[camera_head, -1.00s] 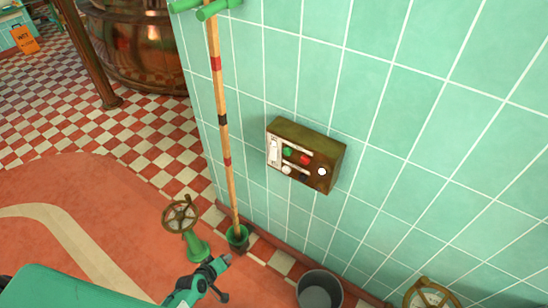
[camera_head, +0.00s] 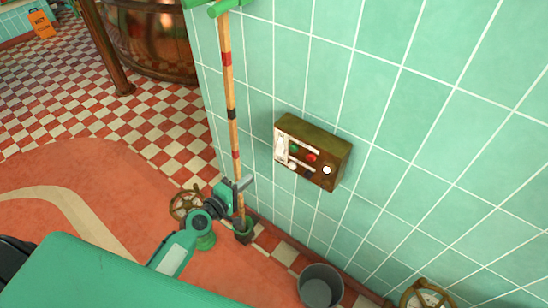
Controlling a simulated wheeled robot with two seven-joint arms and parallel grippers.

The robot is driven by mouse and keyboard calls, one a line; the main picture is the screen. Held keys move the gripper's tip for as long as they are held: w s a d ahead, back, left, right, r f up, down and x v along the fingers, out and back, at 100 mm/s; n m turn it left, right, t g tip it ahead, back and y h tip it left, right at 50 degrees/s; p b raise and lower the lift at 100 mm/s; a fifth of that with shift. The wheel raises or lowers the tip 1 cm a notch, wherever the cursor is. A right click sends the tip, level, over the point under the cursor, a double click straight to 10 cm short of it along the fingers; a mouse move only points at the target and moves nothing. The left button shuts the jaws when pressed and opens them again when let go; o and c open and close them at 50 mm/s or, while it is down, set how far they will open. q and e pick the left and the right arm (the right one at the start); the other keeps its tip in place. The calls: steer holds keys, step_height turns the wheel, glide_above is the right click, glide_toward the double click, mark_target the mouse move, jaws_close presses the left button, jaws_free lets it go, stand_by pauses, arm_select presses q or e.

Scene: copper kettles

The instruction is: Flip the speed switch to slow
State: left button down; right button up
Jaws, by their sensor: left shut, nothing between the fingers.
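A brown control box (camera_head: 314,151) is mounted on the tiled wall right of the middle of the view. A white switch (camera_head: 281,148) sits at the left end of its face. The switch's labels are too small to read. My left gripper (camera_head: 243,184) is shut and empty, below and left of the box and apart from it. It overlaps the wooden pole in the picture. My right gripper is not in view.
A banded wooden pole (camera_head: 228,75) stands along the wall left of the box, its foot in a green holder. A handwheel valve (camera_head: 186,204) stands behind my left arm. A grey bucket (camera_head: 320,287) and another handwheel (camera_head: 426,296) are low by the wall.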

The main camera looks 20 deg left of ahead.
arm_select(q)
steer(key=w, duration=0.1)
steer(key=p, duration=0.2)
glide_toward(279, 153)
steer(key=x, duration=0.5)
steer(key=shift+d, duration=0.1)
steer(key=shift+x, duration=0.9)
